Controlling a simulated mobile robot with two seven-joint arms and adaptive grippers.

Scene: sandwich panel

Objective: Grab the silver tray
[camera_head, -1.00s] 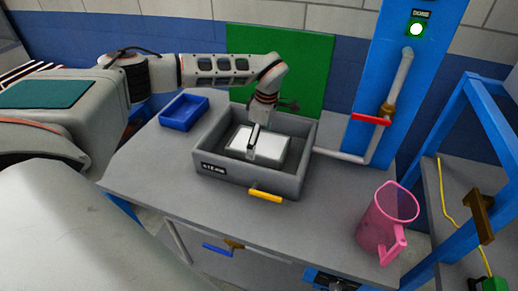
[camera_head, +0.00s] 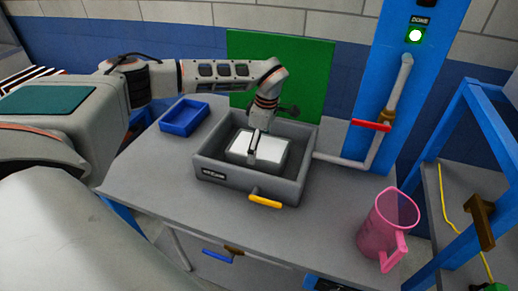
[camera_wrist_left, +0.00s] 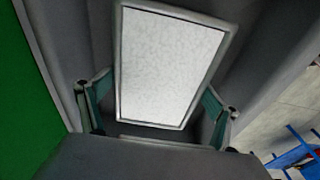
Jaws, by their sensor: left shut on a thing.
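The silver tray (camera_head: 238,145), a pale rectangular piece with a grey rim, sits inside the grey box labelled like "STEAM" (camera_head: 248,188) on the counter. It also shows large in the left wrist view (camera_wrist_left: 170,65). My left gripper (camera_head: 253,156) reaches down into the box from above and is shut on the silver tray. In the left wrist view its two fingers (camera_wrist_left: 157,108) stand on either side of the tray's near end. I cannot tell whether the tray is clear of the box floor. My right gripper is out of view.
A blue bin (camera_head: 184,116) stands left of the box, and a pink jug (camera_head: 384,228) stands at the counter's right. A yellow handle (camera_head: 265,202) is at the box front. A pipe with a red lever (camera_head: 371,125) is on the right.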

